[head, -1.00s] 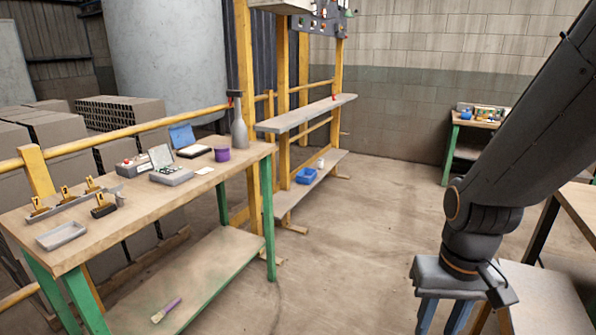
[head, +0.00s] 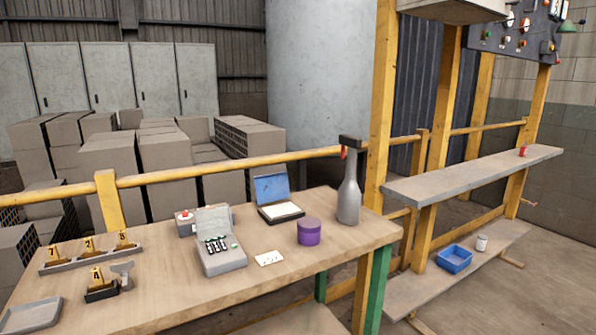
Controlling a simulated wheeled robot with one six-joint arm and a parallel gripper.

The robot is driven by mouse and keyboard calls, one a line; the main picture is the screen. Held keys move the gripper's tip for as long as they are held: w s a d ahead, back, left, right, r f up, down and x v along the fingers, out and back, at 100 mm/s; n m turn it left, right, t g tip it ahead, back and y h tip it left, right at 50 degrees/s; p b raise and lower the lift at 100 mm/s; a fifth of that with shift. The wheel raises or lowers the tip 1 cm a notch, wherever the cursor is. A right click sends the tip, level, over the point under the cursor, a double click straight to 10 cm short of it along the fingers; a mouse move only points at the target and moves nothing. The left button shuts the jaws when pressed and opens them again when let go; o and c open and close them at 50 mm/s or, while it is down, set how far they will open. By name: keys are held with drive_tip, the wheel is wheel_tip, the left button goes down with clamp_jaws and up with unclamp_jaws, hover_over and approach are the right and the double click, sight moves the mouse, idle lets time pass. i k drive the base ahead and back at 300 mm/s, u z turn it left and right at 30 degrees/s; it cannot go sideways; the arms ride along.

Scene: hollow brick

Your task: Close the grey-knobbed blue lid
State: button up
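A box with a raised blue lid (head: 270,187) stands on the wooden workbench (head: 190,295) in the head view. The lid is tilted up at the back, and the dark box base (head: 282,212) under it shows a white inside. A grey knob on the lid is too small to make out. My gripper is not in view.
Left of it stands an open grey case (head: 222,262) with several small cylinders. Right are a purple tin (head: 309,232) and a tall grey bottle (head: 348,200). A white card (head: 269,258) lies in front. Numbered yellow stamps (head: 90,245) stand farther left.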

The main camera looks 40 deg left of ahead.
sight(269, 188)
drive_tip(key=i, duration=1.65)
drive_tip(key=u, duration=2.1)
drive_tip(key=k, duration=0.2)
drive_tip(key=z, duration=0.05)
